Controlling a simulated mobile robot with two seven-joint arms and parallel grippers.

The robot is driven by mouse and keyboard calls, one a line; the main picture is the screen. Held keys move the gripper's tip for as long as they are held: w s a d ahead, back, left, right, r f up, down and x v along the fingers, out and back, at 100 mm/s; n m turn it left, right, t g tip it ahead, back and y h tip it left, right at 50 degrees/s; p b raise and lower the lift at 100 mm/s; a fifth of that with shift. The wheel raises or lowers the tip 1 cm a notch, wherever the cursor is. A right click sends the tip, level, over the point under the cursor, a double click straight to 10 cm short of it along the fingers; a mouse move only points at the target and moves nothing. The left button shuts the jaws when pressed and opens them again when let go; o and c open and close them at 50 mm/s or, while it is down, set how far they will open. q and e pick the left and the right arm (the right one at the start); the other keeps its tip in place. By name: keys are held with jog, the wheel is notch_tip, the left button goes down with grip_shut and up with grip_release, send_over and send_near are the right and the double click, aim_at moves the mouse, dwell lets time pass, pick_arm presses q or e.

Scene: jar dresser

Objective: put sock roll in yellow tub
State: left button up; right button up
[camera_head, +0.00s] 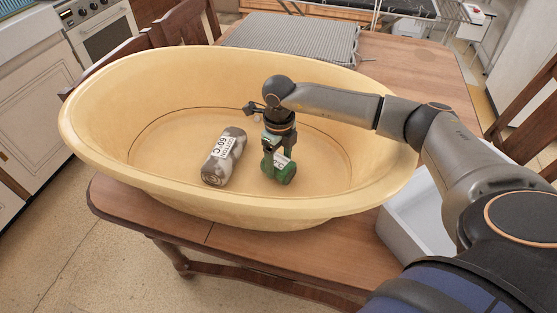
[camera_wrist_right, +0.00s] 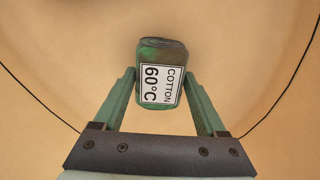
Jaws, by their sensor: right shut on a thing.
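A large yellow tub (camera_head: 105,150) stands on a wooden table. My right gripper (camera_head: 278,165) reaches down inside it, shut on a green sock roll (camera_head: 281,174) with a white label. In the right wrist view my right gripper (camera_wrist_right: 160,100) has its fingers on both sides of the green roll (camera_wrist_right: 160,52), whose label reads "COTTON 60°C". The roll is low in the tub; I cannot tell whether it touches the floor. A grey-brown sock roll (camera_head: 223,157) with a similar label lies in the tub to the left of it. My left gripper is not in view.
The wooden table (camera_head: 425,75) is bare behind the tub on the right. A grey ribbed mat (camera_head: 292,36) lies behind the tub. A white bin (camera_head: 405,222) stands at the right under my arm. Wooden chairs (camera_head: 185,25) stand around the table.

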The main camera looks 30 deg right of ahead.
aim_at(279, 161)
jog(key=shift+f, duration=0.2)
jog(key=o, duration=1.3)
jog(key=shift+r, duration=0.1)
jog(key=shift+r, duration=0.1)
notch_tip(279, 161, up, 12)
